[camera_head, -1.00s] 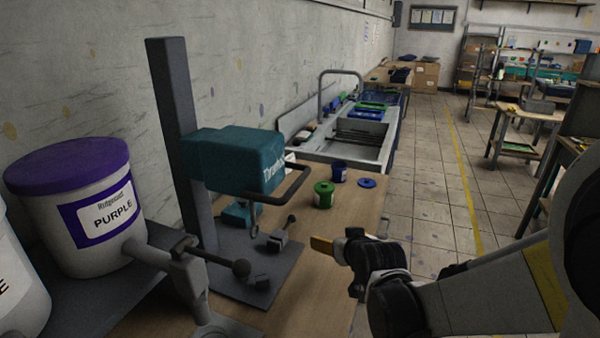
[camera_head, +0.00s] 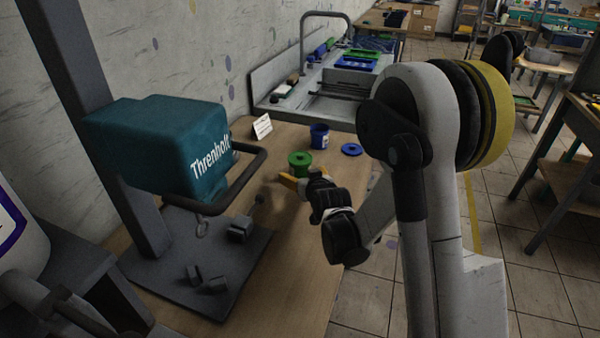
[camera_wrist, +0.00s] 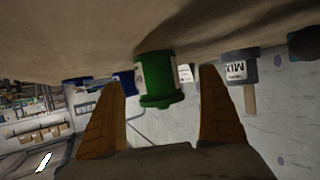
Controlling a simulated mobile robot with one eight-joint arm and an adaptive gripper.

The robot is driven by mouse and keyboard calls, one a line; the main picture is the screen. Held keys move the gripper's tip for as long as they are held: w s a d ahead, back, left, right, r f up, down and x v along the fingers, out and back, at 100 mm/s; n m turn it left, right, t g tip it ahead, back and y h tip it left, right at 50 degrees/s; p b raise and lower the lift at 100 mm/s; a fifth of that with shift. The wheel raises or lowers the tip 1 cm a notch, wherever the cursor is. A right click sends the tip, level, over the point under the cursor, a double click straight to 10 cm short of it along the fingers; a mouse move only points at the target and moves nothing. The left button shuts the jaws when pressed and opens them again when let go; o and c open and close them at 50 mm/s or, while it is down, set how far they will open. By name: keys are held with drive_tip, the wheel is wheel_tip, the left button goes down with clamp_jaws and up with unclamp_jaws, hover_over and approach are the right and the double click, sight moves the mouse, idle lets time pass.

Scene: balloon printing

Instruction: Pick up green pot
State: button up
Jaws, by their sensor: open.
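The green pot (camera_head: 300,158) stands upright on the wooden table, just beyond my gripper's orange fingers. My gripper (camera_head: 290,181) is open and empty, low over the table on the near side of the pot. In the wrist view, which looks upside down, the green pot (camera_wrist: 160,70) appears between the two spread fingers (camera_wrist: 161,77), with a gap on both sides. A pale label shows at its left edge. I cannot tell how far the fingertips are from the pot in depth.
A blue pot (camera_head: 319,138) and a blue lid (camera_head: 351,149) are close behind and right of the green pot. A grey MIX pot (camera_wrist: 241,66) shows in the wrist view. A small card (camera_head: 262,126) stands behind.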

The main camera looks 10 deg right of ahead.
sight(300, 170)
drive_tip(key=b+x, duration=0.1)
drive_tip(key=x, duration=0.1)
drive_tip(key=b+x, duration=0.1)
drive_tip(key=x, duration=0.2)
drive_tip(key=shift+d, duration=0.2)
drive_tip(key=c, duration=1.4)
